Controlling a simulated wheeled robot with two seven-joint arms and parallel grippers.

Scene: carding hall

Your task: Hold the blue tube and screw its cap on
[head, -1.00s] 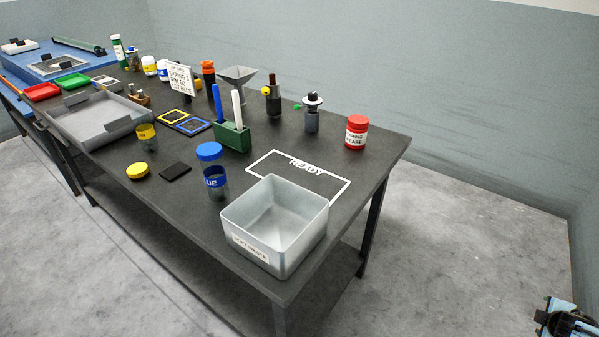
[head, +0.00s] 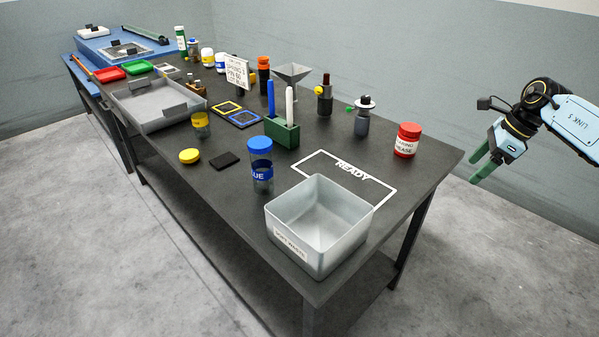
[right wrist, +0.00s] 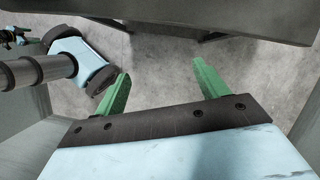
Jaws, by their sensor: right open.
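The blue tube (head: 262,178), clear with a blue label, stands upright on the dark table, left of the metal bin. My right gripper (head: 478,168) is off the table's right edge, well away from the tube, with green fingers pointing down-left. In the right wrist view its fingers (right wrist: 161,72) are apart with nothing between them but floor behind. My left gripper does not show in the head view.
The metal bin (head: 272,222) stands at the table's near corner. Behind it are a white READY outline (head: 384,203), a red jar (head: 407,140) and a green pen holder (head: 283,133). A yellow cap (head: 189,156) and dark pad (head: 225,159) lie left of the tube.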

